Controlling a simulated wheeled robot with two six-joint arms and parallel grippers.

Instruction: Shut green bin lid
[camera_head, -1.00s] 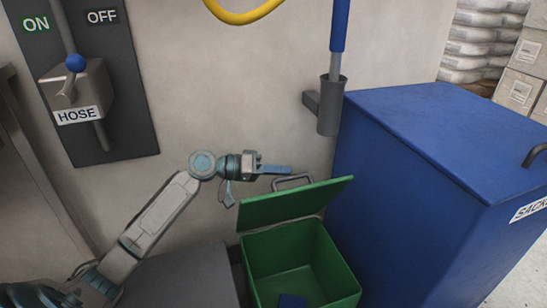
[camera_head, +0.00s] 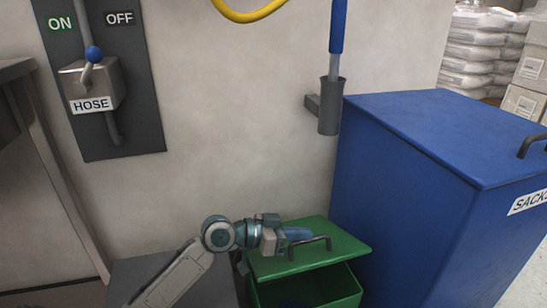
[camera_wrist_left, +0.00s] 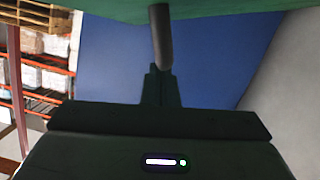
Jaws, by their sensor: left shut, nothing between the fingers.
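The green bin (camera_head: 341,290) stands low between the wall and a blue box, with its front part open. Its green lid (camera_head: 338,253) is tilted partly down over it, with a gap at the front. A dark handle (camera_head: 310,244) sits on the lid. My left gripper (camera_head: 297,234) is shut and empty, at the left end of the handle and over the lid; I cannot tell if it touches. In the left wrist view the shut fingers (camera_wrist_left: 161,86) point at the handle (camera_wrist_left: 161,35), with the green lid (camera_wrist_left: 230,12) along the top edge. My right gripper is not in view.
A large blue box (camera_head: 420,140) labelled SACKS stands close to the bin's right. A grey wall holder (camera_head: 329,107) with a blue-handled tool is above. A hose lever panel (camera_head: 100,85) is at upper left.

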